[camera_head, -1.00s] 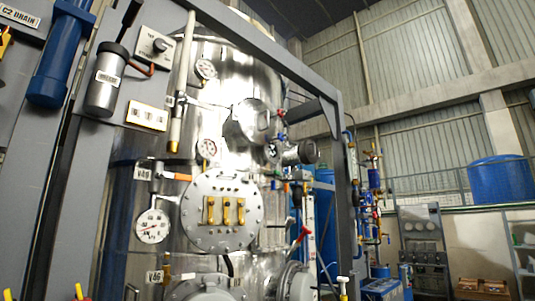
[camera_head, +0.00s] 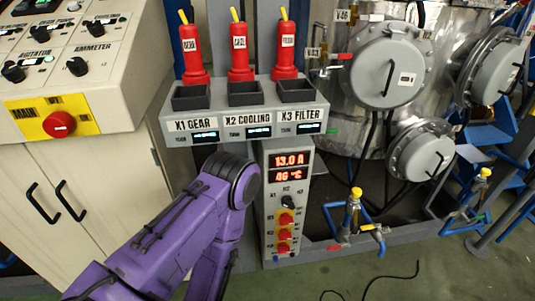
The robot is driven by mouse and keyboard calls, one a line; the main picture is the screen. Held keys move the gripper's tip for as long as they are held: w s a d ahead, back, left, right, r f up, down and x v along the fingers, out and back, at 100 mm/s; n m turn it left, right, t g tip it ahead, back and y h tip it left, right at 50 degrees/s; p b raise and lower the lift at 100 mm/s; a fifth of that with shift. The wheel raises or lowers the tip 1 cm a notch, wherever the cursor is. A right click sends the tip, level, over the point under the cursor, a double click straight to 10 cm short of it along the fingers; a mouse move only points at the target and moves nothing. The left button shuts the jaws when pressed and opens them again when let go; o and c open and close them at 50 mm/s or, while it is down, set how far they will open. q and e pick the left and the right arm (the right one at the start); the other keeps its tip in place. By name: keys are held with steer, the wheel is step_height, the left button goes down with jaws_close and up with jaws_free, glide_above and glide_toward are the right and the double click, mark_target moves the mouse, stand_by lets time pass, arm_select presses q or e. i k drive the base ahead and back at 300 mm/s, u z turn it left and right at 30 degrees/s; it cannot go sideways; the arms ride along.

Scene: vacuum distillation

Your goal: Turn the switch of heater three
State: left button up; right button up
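A narrow grey heater control box (camera_head: 264,215) stands below the label shelf, with red readouts (camera_head: 289,168) showing 13.0 A and 46 °C. Under them is a black knob (camera_head: 288,202). Neither gripper shows.
A grey shelf (camera_head: 245,128) with red bottles stands above the box. A beige console (camera_head: 85,75) with a red main switch (camera_head: 58,124) is at left. Steel vessel flanges (camera_head: 391,70) and yellow-topped blue valves (camera_head: 354,212) are at right. The floor front right has a dark cable.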

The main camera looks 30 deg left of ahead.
mark_target(283, 249)
steer(key=z, duration=0.7)
steer(key=k, duration=0.95)
steer(key=u, duration=1.8)
steer(key=i, duration=0.5)
steer(key=u, duration=0.1)
